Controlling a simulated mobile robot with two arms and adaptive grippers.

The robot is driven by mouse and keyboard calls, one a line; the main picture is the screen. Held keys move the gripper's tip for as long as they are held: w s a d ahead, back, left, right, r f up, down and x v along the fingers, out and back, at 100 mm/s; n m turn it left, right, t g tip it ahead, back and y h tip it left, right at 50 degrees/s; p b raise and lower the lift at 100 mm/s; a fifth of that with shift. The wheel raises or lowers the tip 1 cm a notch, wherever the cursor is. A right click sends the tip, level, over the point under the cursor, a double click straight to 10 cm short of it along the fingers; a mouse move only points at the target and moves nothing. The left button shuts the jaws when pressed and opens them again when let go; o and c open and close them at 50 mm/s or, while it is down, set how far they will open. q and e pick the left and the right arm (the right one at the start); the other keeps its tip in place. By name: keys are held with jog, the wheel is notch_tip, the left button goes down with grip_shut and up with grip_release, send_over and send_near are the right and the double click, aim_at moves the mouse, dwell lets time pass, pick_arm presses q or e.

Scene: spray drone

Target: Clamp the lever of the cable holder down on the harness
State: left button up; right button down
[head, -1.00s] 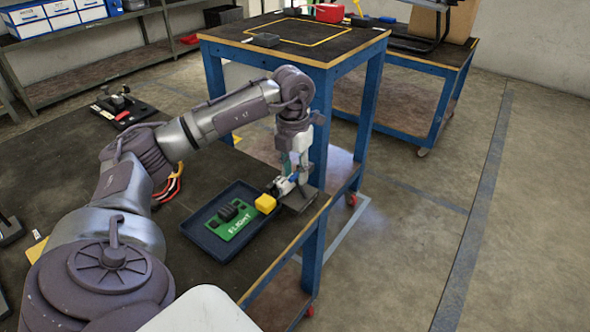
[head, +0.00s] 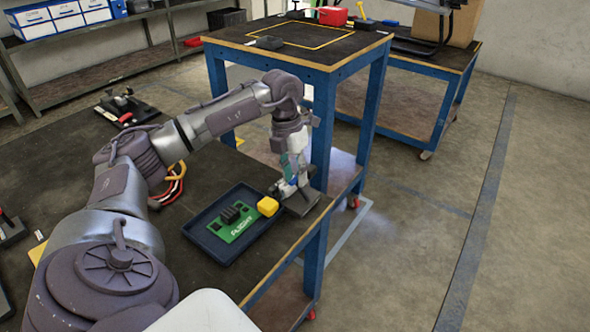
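My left gripper (head: 287,188) points down at the table's right edge, over a dark grey plate (head: 303,203). A small light part sits by its fingertips, too small to make out, so I cannot tell whether the fingers hold it. A device with a black lever on a dark base plate (head: 128,108) stands at the far left of the table; whether this or the part under my gripper is the cable holder is unclear. A bundle of red, orange and white cables (head: 175,185), perhaps the harness, shows partly behind my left arm. My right gripper is out of view.
A blue tray (head: 206,246) with a green board (head: 232,226) lies left of my gripper. A taller blue-legged table (head: 310,68) stands just behind. Another dark device (head: 10,232) is at the left edge.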

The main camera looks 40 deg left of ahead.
pick_arm(q)
notch_tip(320, 180, up, 12)
jog(key=a, duration=0.2)
dwell(0.5)
jog(key=shift+s, duration=0.1)
